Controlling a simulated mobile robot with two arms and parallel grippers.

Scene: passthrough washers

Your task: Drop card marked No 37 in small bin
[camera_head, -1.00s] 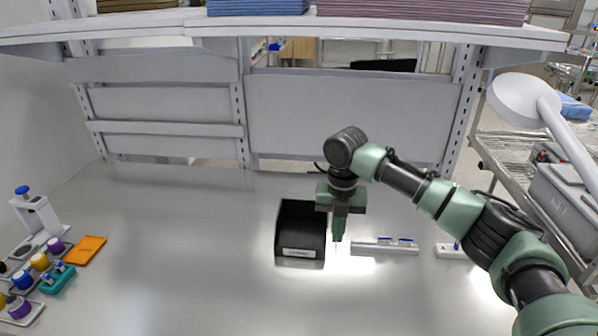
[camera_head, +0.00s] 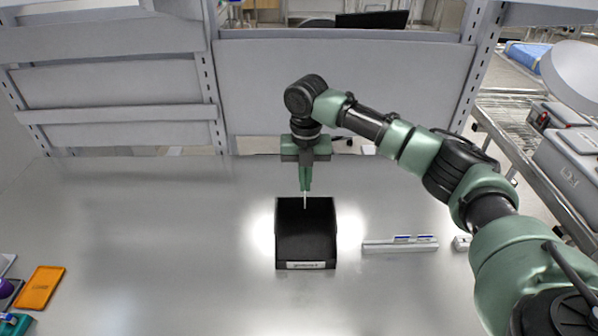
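The small bin (camera_head: 305,251) is black and open-topped, with a white label on its front edge that is too small to read. It stands on the bench in the middle of the view. My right gripper (camera_head: 305,188) points down over the back part of the bin. It is shut on a thin white card (camera_head: 305,202), seen edge-on as a narrow sliver. The number on the card cannot be read. The card hangs in front of the bin's dark interior; its exact height is hard to tell. My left gripper is out of view.
A white slotted holder (camera_head: 400,246) with blue-marked pieces lies right of the bin, with a small white block (camera_head: 462,243) beyond it. The bench between the orange card and bin is clear. A panel (camera_head: 345,95) stands behind.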

